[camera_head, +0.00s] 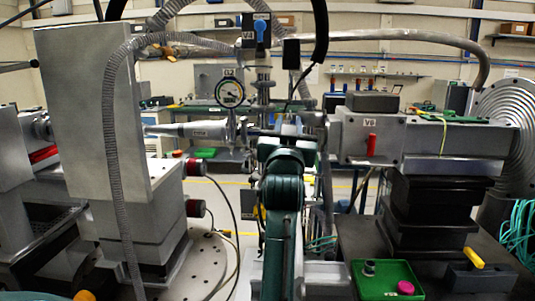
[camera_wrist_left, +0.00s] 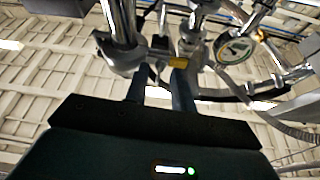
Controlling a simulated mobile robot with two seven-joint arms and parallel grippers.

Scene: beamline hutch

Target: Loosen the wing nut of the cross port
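The metal cross port (camera_wrist_left: 192,38) shows at the top of the left wrist view, with shiny tubes and flanges. In the head view its upright tube (camera_head: 263,92) stands behind my left gripper (camera_head: 288,126). My left gripper also shows in the left wrist view (camera_wrist_left: 160,80), its two fingers apart with a bright gap between them. The fingertips reach up close to the port's clamp. A small yellow piece (camera_wrist_left: 180,62) shows at the tip of the right-hand finger; I cannot tell whether it is the wing nut, or whether it is touched. My right gripper is not seen.
A dial gauge (camera_head: 230,93) hangs left of the port. A blue-handled valve (camera_head: 262,28) is above it. A large metal box (camera_head: 95,112) stands left, and a grey valve body (camera_head: 367,137) right. A green tray (camera_head: 386,281) with small parts lies at the lower right.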

